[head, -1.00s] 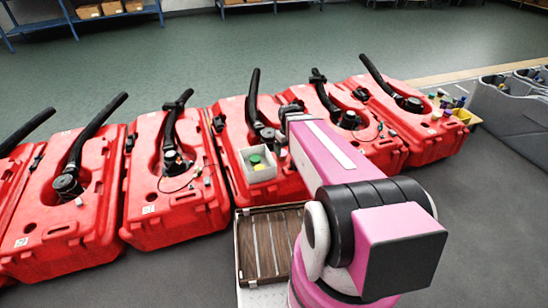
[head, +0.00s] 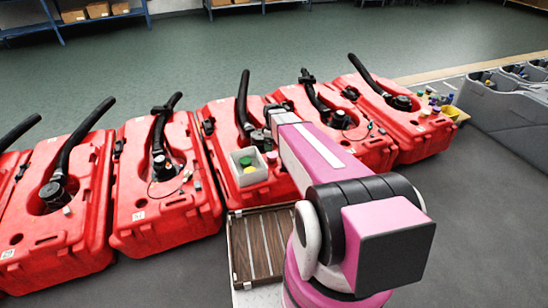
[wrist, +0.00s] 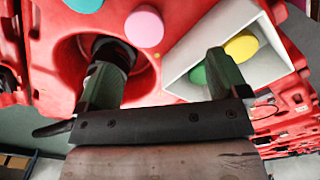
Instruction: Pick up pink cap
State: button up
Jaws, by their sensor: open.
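The pink cap (wrist: 144,26) is a round pink disc in the upper middle of the wrist view. It lies on the red tank beside a round recess with a black fitting. My gripper (wrist: 162,66) is open, its two dark fingers apart with nothing between them. The pink cap shows beyond the fingertips, between the lines of the two fingers, not touching them. The right finger overlaps the white box in the picture.
A white box (head: 235,172) holds a green cap (wrist: 198,75) and a yellow cap (wrist: 241,46). A teal cap (wrist: 84,4) is at the wrist view's top edge. Red tanks with black hoses (head: 90,133) stand in a row. Grey bins (head: 495,112) are at right.

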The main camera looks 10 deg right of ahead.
aim_at(271, 154)
jog(key=w, duration=0.1)
jog(key=w+f+n, duration=0.1)
jog(key=w, duration=0.1)
jog(key=shift+d+f+n, duration=0.3)
jog(key=shift+f+n, duration=0.1)
jog(key=f, duration=1)
jog(key=shift+a+f, duration=0.25)
jog(key=shift+f, duration=0.05)
jog(key=shift+s, duration=0.1)
jog(key=c, duration=1)
